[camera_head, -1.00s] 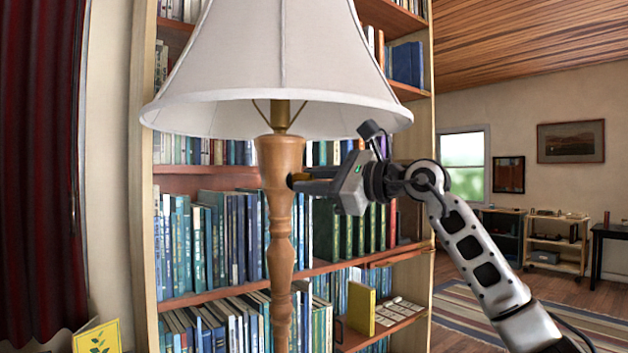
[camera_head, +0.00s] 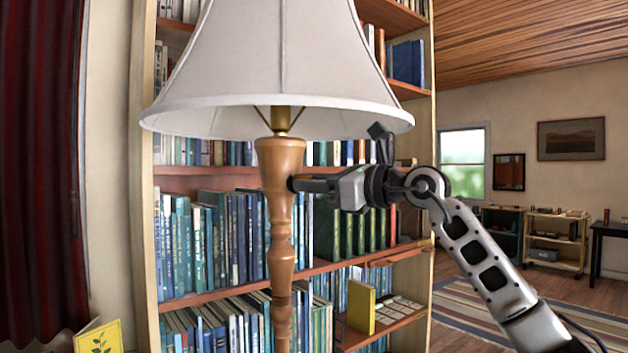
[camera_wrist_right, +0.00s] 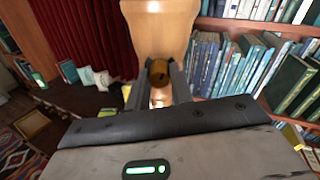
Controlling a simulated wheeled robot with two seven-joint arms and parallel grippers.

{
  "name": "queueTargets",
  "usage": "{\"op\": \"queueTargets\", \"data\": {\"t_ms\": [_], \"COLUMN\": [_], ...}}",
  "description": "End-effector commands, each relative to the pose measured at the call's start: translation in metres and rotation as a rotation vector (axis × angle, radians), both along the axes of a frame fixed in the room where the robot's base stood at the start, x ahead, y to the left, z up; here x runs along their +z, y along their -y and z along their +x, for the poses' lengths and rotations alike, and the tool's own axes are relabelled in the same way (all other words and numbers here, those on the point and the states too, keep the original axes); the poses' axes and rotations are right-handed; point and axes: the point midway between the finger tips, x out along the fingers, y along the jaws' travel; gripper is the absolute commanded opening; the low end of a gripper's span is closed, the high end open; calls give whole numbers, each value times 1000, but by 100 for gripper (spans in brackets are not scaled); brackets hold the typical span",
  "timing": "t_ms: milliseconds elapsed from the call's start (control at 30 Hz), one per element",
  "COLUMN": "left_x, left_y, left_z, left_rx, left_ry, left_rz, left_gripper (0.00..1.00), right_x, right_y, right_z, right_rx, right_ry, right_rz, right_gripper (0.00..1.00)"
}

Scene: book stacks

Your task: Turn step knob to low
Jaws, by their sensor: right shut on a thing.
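A floor lamp has a turned wooden post (camera_head: 280,215) and a wide pale shade (camera_head: 275,70). My right gripper (camera_head: 295,184) reaches in from the right, with its fingertips at the upper post below the shade. In the right wrist view the gripper (camera_wrist_right: 160,82) has its two fingers on either side of a small dark round knob (camera_wrist_right: 160,72) on the wooden post (camera_wrist_right: 160,30). It is shut on the knob. Any marking on the knob is too small to read. My left gripper is not in view.
A tall bookcase (camera_head: 148,200) full of books stands close behind the lamp. A dark red curtain (camera_head: 40,170) hangs at the left. A yellow card (camera_head: 98,338) is at the lower left. The room opens to the right, with a striped rug (camera_head: 480,310) on the floor.

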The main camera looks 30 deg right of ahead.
Motion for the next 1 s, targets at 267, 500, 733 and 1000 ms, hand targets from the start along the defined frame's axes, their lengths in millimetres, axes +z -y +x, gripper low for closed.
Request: {"op": "queueTargets", "data": {"t_ms": [267, 500, 733, 1000], "left_x": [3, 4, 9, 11], "left_y": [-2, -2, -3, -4], "left_z": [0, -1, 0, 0], "left_rx": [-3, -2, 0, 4], "left_ry": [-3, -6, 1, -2], "left_rz": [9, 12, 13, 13], "left_gripper": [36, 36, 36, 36], "right_x": [0, 0, 0, 0], "right_y": [0, -1, -1, -1], "right_z": [0, 0, 0, 0], "right_rx": [0, 0, 0, 1], "right_ry": [-106, -199, -286, -373], "right_rz": [238, 447, 644, 843], "right_gripper": [0, 0, 0, 0]}}
